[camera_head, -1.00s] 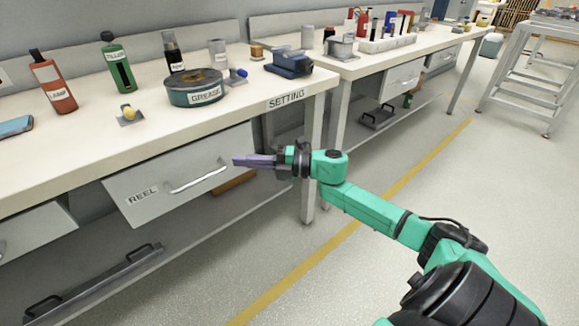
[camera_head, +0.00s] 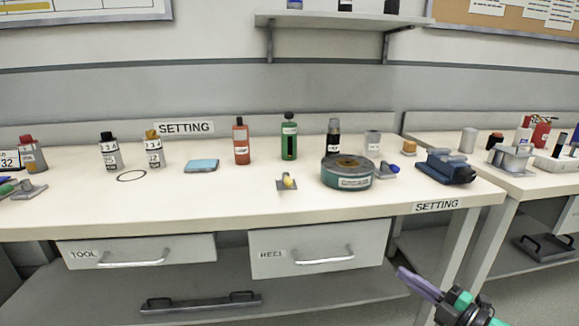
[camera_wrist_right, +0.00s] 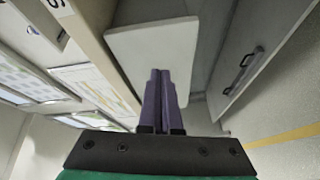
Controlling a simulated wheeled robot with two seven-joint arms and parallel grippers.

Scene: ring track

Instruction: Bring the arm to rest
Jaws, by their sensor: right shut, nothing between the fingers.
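My right gripper (camera_head: 421,287) is at the lower right of the head view, below the tabletop's front edge and to the right of the REEL drawer (camera_head: 318,256). Its purple fingers are shut with nothing between them, and in the right wrist view the fingers (camera_wrist_right: 158,88) lie side by side. The fingers stand apart from the drawer in the head view. Most of the right arm is out of the picture. My left gripper is not in view.
The bench (camera_head: 230,207) carries a grease tin (camera_head: 347,174), a green bottle (camera_head: 289,140), a red bottle (camera_head: 241,142) and a blue vise-like block (camera_head: 445,167). The TOOL drawer (camera_head: 140,253) is at left. A second bench stands at right.

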